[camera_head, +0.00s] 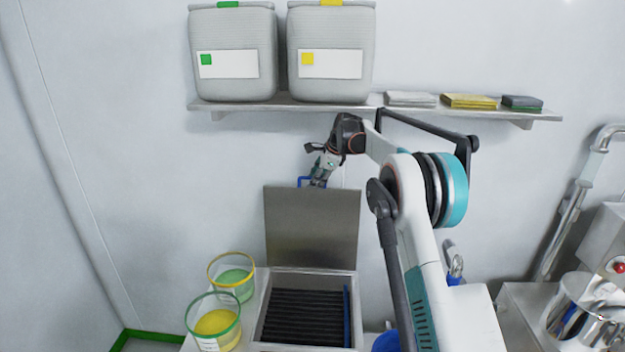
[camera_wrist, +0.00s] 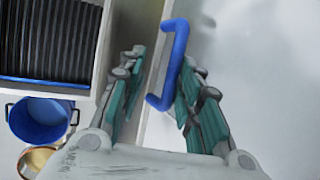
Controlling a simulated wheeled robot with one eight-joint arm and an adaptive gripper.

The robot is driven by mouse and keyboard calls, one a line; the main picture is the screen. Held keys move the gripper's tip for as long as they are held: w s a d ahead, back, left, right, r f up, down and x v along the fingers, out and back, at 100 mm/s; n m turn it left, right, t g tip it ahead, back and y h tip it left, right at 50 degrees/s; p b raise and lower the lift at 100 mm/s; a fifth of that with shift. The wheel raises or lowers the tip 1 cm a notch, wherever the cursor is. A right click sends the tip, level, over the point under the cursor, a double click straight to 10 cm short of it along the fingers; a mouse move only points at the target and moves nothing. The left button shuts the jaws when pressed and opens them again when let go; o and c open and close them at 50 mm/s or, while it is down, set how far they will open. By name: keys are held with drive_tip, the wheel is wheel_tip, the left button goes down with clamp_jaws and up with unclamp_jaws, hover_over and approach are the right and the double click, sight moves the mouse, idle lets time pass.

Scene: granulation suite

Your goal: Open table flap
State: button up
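The table flap (camera_head: 312,228) is a grey metal panel. It stands upright at the back edge of the open table compartment (camera_head: 356,300), which has dark ribbed slats inside. The flap's blue handle (camera_head: 303,182) is at its top edge. My gripper (camera_head: 318,180) is at this handle, partly covering it. In the wrist view, the blue handle (camera_wrist: 178,50) lies between the two fingers of my gripper (camera_wrist: 162,60). The fingers are apart, with a visible gap, and do not clamp it. The flap shows there as a narrow pale strip beside the slats.
Green-rimmed (camera_head: 214,322) and yellow-rimmed (camera_head: 232,275) containers stand left of the compartment. A blue bucket (camera_wrist: 42,118) is beside it. Above, a wall shelf (camera_head: 285,104) holds two large grey containers and folded cloths. Steel equipment (camera_head: 585,310) is at right.

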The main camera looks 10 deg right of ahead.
drive_tip(key=s+d, duration=0.5)
drive_tip(key=s, duration=0.3)
drive_tip(key=shift+s+d, duration=0.15)
drive_tip(key=shift+d, duration=0.25)
drive_tip(key=s+a+r+n+h+b, duration=0.15)
drive_tip(key=s+a+n+b, duration=0.3)
drive_tip(key=s, duration=0.75)
drive_tip(key=s+a+r+n+h+b, duration=0.15)
drive_tip(key=s+a+n+b, duration=0.3)
drive_tip(key=s, duration=0.75)
drive_tip(key=s+a+f+n+t+b, duration=0.1)
drive_tip(key=s+f+n+b, duration=0.4)
drive_tip(key=s, duration=0.8)
drive_tip(key=s+a+f+n+t+b, duration=0.1)
drive_tip(key=s+f+n+b, duration=0.3)
drive_tip(key=s+f, duration=0.7)
drive_tip(key=s+n, duration=0.1)
drive_tip(key=n, duration=0.1)
drive_tip(key=shift+s+a+n+b, duration=0.15)
drive_tip(key=shift+s+n+b, duration=0.2)
drive_tip(key=shift+s+n, duration=0.05)
